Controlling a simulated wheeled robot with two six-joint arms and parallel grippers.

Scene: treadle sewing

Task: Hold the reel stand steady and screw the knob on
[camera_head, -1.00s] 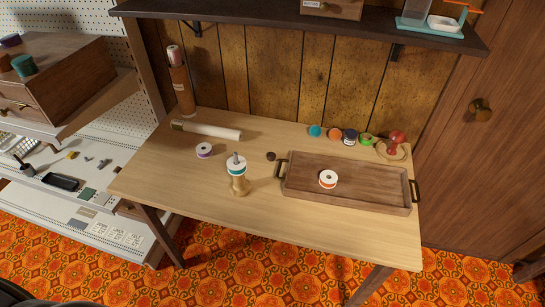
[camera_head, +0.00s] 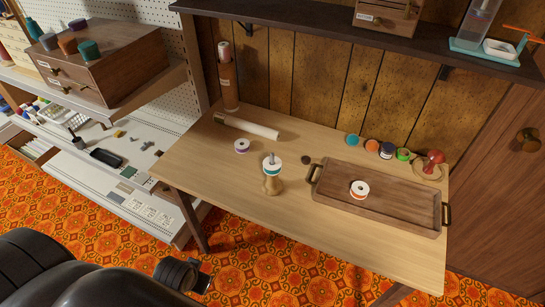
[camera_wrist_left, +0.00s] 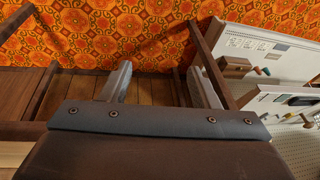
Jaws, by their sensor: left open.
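A small dark round piece (camera_head: 306,160), which looks like the knob, lies on the table just right of the stand. My left gripper (camera_wrist_left: 158,68) is open and empty in the left wrist view, with patterned floor beyond its fingers. It is away from the stand. My right gripper is not in view.
Several small jars stand at the back right. The front left tabletop is clear.

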